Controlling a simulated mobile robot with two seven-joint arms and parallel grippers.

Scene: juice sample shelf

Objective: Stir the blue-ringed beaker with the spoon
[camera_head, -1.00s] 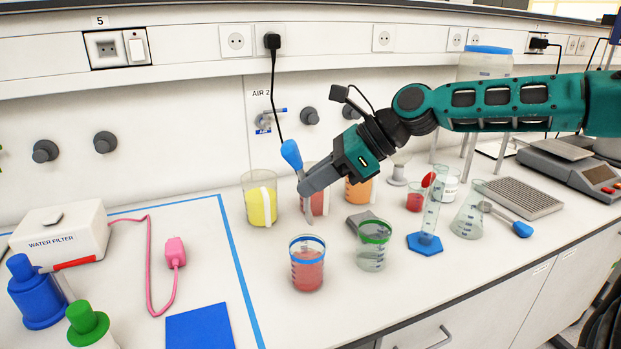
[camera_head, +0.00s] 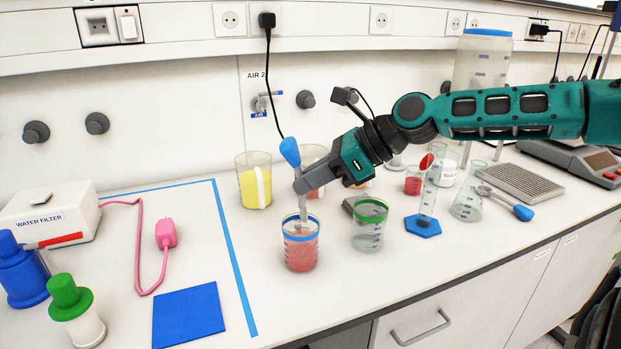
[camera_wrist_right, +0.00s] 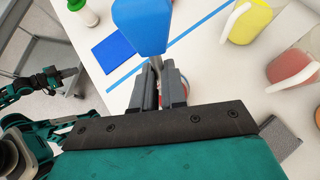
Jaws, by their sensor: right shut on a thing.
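The blue-ringed beaker (camera_head: 300,256) stands upright near the bench front with red liquid in it. My right gripper (camera_head: 302,184) is above it, shut on the spoon (camera_head: 290,152), whose blue handle end points up. The spoon's grey shaft runs down from the jaws into the beaker's mouth; its lower end is hidden in the liquid. The wrist view shows the blue handle (camera_wrist_right: 140,25) close up between the fingers (camera_wrist_right: 158,88), with the beaker mostly hidden behind them. My left arm shows small at the left of the wrist view (camera_wrist_right: 62,76); its jaw state is unclear.
A green-ringed beaker (camera_head: 370,228) stands close to the right. Behind are a yellow-filled beaker (camera_head: 253,185) and a red-filled one (camera_head: 313,158). A cylinder on a blue foot (camera_head: 423,227) and a flask (camera_head: 468,203) stand further right. Free bench lies left of the blue-ringed beaker.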

